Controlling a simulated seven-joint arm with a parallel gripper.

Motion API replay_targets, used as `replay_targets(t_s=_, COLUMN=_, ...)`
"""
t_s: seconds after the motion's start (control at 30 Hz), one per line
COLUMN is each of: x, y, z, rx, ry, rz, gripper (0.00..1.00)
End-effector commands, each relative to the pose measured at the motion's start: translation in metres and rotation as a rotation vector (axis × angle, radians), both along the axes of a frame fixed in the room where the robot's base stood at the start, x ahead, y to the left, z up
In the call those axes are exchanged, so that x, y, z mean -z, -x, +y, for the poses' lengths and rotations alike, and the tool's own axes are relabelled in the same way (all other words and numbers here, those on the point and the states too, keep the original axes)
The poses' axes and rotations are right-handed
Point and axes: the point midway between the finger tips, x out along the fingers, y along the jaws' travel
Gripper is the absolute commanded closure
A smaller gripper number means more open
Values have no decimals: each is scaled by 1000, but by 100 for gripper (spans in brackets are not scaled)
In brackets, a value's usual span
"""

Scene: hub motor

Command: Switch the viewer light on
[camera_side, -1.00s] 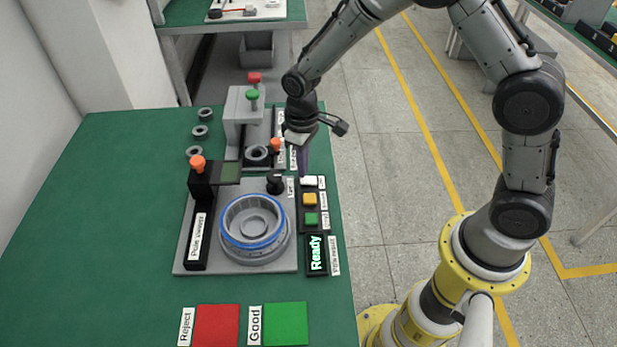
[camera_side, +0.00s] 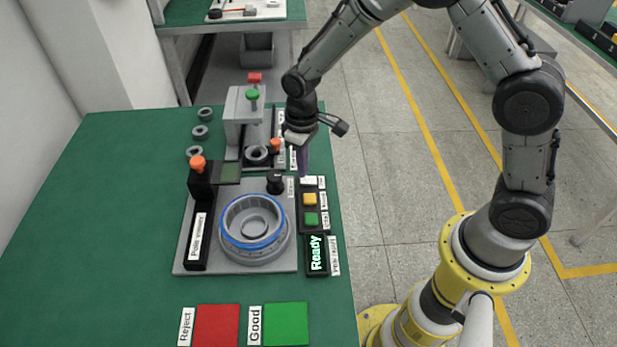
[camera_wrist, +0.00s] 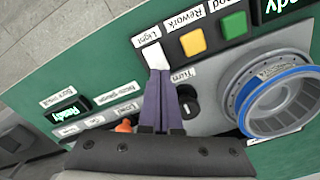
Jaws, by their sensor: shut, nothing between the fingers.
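The white button labelled Light (camera_wrist: 154,56) sits on the black button strip, beside the yellow Rework button and the green Good button. It also shows in the side view (camera_side: 309,180). My gripper (camera_wrist: 159,72) is shut and empty, with its purple fingertips at the edge of the white button; I cannot tell whether they press it. In the side view my gripper (camera_side: 304,174) points straight down at the button. The pole viewer (camera_side: 200,215) stands at the left of the grey base, with an orange knob on top and a dark greenish window.
A hub motor ring with a blue rim (camera_side: 254,222) sits on the grey base. A black turn knob (camera_side: 275,182) stands close to my gripper. A grey press (camera_side: 243,115) is behind. Red and green pads (camera_side: 217,325) lie in front. The left of the table is clear.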

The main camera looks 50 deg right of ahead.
Motion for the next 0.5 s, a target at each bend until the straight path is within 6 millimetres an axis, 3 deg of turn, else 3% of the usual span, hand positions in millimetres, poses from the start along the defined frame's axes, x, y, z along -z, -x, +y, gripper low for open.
replay_targets(t_s=0.5, x=7, y=0, z=0, rx=0, ry=0, rz=0, gripper=100)
